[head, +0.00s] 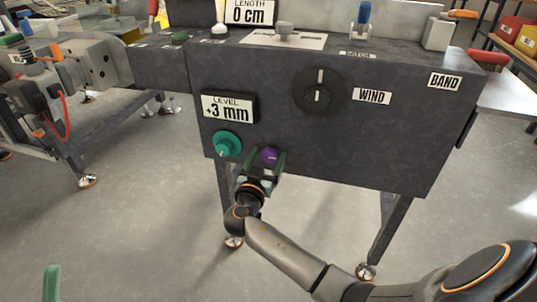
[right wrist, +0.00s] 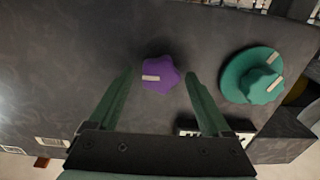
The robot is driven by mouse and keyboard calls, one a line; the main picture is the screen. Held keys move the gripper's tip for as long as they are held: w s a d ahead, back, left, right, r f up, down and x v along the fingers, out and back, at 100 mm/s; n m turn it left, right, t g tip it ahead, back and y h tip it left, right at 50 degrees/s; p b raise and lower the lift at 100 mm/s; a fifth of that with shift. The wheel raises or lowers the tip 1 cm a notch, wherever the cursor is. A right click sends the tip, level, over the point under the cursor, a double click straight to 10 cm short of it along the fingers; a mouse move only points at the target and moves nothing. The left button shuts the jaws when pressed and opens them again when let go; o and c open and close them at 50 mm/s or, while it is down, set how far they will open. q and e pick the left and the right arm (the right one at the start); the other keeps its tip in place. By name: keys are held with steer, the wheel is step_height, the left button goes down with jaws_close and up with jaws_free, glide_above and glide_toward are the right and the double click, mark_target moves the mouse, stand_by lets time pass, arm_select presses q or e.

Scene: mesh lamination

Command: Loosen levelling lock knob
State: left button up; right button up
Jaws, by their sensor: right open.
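The purple lobed knob (head: 269,154), which I take for the levelling lock knob, sits low on the front of the dark machine box. It also shows in the right wrist view (right wrist: 161,74), with a pale mark pointing left. My right gripper (head: 263,161) is open at the knob, with one green finger on each side. In the right wrist view (right wrist: 160,78) gaps show between knob and fingers, and the grip is empty. A green tip of what looks like my left gripper (head: 52,284) shows at the bottom left; its jaws cannot be made out.
A larger green knob (head: 228,144) is close left of the purple knob, below a LEVEL display (head: 228,107) reading +3 mm. A black WIND dial (head: 319,91) is higher up. The machine's legs (head: 388,228) stand below the box. The floor in front is clear.

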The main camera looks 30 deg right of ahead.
steer(key=shift+c, duration=0.2)
jaws_close()
stand_by(0.6)
